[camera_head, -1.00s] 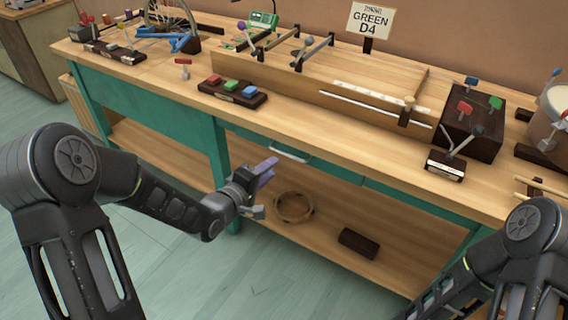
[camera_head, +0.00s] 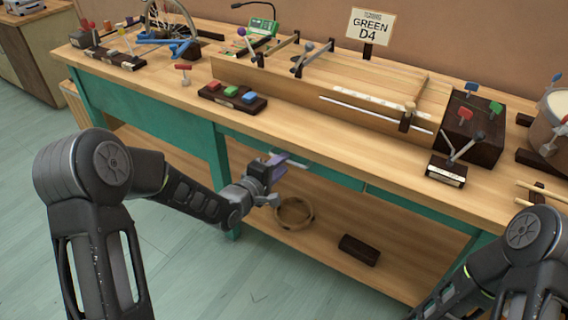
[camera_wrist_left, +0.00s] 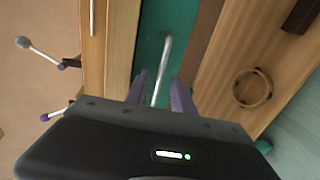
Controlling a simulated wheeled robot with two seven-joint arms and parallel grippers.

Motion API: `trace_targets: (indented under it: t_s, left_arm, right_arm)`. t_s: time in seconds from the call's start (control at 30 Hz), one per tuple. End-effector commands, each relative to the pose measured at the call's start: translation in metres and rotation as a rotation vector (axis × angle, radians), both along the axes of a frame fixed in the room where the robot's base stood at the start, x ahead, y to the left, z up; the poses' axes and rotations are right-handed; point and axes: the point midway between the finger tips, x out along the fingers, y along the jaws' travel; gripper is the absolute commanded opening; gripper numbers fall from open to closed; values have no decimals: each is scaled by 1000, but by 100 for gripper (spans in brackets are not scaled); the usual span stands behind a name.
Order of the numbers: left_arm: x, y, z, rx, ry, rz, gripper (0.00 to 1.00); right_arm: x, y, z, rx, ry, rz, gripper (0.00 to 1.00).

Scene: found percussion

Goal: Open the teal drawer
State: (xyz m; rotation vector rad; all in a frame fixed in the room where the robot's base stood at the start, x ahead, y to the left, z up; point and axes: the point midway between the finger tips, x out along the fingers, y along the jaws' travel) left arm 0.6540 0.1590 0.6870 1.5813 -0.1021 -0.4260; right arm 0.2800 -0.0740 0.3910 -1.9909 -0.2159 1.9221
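The teal drawer (camera_head: 342,176) sits under the workbench top, its front flush with the frame as far as I can see. Its pale bar handle (camera_head: 296,158) is partly hidden by my left gripper (camera_head: 278,180) in the head view. In the left wrist view the teal drawer front (camera_wrist_left: 182,28) faces me, and the handle (camera_wrist_left: 164,60) runs lengthwise between the two purple fingers of my left gripper (camera_wrist_left: 160,82). The fingers are apart, with a gap on either side of the handle. My right gripper is out of view; only my right arm shows at lower right.
A green table leg (camera_head: 222,175) stands left of the drawer. The lower shelf holds a wooden ring (camera_head: 294,226) and a dark block (camera_head: 359,249). On the bench top are coloured buttons (camera_head: 232,96) and a dark mallet box (camera_head: 472,128).

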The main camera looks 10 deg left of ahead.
Motion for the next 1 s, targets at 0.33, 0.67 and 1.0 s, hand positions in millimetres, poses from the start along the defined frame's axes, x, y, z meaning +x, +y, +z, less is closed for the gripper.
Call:
trace_targets:
  t_s: [0.33,0.67,1.0]
  left_arm:
    - [17,-6,-4,1,1,0,30]
    - [17,-6,-4,1,1,0,13]
    - [17,-6,-4,1,1,0,0]
  right_arm:
    - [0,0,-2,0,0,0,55]
    - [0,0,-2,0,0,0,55]
    - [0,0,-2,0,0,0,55]
